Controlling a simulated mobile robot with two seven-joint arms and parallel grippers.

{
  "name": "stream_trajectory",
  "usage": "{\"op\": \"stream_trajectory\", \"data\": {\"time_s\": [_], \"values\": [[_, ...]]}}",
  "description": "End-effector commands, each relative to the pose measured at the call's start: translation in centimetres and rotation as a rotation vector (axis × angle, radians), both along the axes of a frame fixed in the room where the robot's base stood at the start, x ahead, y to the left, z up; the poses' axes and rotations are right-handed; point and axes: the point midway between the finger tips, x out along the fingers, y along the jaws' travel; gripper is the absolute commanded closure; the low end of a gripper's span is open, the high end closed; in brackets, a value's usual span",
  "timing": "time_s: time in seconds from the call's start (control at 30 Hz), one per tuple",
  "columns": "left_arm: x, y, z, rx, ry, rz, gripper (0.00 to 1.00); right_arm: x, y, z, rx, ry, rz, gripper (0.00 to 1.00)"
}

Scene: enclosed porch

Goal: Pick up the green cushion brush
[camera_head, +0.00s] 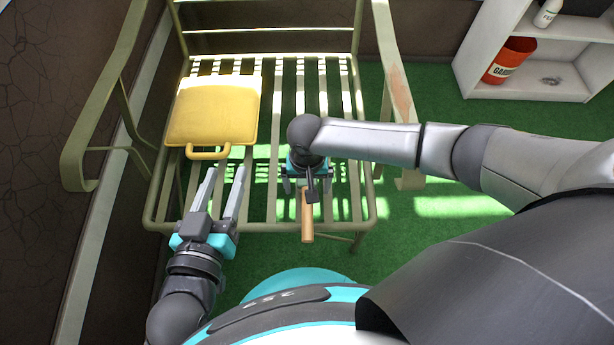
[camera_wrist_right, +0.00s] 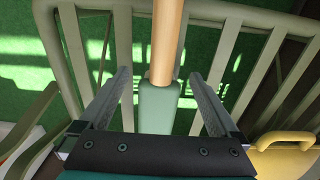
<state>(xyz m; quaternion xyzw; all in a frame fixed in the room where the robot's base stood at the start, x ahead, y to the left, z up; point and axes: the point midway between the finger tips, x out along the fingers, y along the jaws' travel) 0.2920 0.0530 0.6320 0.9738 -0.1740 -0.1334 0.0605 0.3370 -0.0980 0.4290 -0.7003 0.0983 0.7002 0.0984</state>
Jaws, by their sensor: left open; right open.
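The cushion brush lies on the slatted bench seat, its pale wooden handle (camera_head: 307,224) pointing toward me past the front edge in the head view. The right wrist view shows its green body (camera_wrist_right: 157,108) and wooden handle running up between my fingers. My right gripper (camera_wrist_right: 160,75) is open and points down over the brush, one finger on each side, with gaps to both. In the head view my right wrist hides most of the brush. My left gripper (camera_head: 224,172) is open and empty near the seat's front left, below the yellow cushion.
A yellow cushion (camera_head: 214,112) with a loop handle lies on the left of the slatted metal bench (camera_head: 340,205). Bench armrests rise on both sides. A white shelf (camera_head: 525,95) with a red-orange pot (camera_head: 509,60) and white bottle (camera_head: 547,12) stands at the right back. Green carpet lies below.

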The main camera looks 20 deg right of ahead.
Motion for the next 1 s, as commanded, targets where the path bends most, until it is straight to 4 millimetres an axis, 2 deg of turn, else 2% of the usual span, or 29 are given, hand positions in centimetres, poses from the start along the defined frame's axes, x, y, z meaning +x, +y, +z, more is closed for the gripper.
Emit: {"op": "stream_trajectory", "data": {"time_s": [0.2, 1.0], "values": [[-0.02, -0.02, 0.00, 0.000, 0.000, 0.000, 0.50, 0.02, 0.02, 0.02, 0.000, 0.000, 0.000, 0.05], [0.00, -0.01, 0.02, 0.001, 0.001, 0.000, 0.50, 0.00, -0.01, 0.01, 0.000, 0.000, 0.001, 0.95]]}}
